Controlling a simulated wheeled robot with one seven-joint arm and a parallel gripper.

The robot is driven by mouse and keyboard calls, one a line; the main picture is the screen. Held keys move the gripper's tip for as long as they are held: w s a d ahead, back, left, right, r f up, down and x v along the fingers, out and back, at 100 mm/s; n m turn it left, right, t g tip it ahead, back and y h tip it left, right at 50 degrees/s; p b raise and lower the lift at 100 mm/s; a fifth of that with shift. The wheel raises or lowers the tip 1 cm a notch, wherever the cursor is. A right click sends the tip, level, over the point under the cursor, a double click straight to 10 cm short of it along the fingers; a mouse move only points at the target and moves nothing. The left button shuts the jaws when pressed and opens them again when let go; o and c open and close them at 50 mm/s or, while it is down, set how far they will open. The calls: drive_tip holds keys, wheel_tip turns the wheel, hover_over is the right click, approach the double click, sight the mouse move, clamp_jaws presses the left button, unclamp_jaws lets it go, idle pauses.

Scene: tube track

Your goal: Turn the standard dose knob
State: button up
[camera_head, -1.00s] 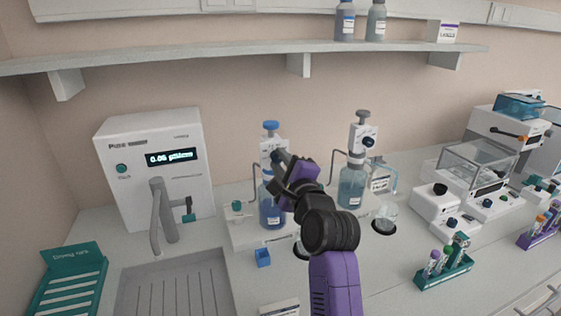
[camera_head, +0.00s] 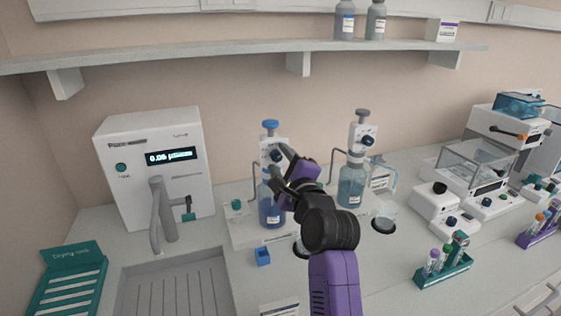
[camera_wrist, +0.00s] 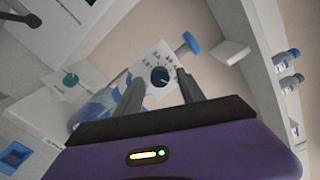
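A dark round dose knob (camera_head: 275,156) sits on the white head of the left bottle dispenser (camera_head: 271,214), which has a blue cap and blue liquid. In the wrist view the knob (camera_wrist: 160,76) shows face-on, with dial marks around it on a white plate. My gripper (camera_head: 277,166) is open close in front of this dispenser head. In the wrist view its two fingers (camera_wrist: 158,84) stand apart on either side of the knob, with nothing held. I cannot tell whether they touch it. A second dispenser with a grey cap has a similar knob (camera_head: 368,140).
A water unit (camera_head: 150,130) with a tap stands left, above a grey drain tray (camera_head: 175,285). A small blue block (camera_head: 262,257) lies in front of the dispensers. A tube rack (camera_head: 445,272) and a balance (camera_head: 475,165) stand right. A shelf (camera_head: 240,53) runs above.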

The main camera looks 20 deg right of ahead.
drive_tip(key=shift+s, duration=0.15)
drive_tip(key=s+b, duration=0.1)
drive_tip(key=s, duration=0.6)
drive_tip(key=shift+s+b, duration=0.25)
drive_tip(key=shift+b, duration=0.05)
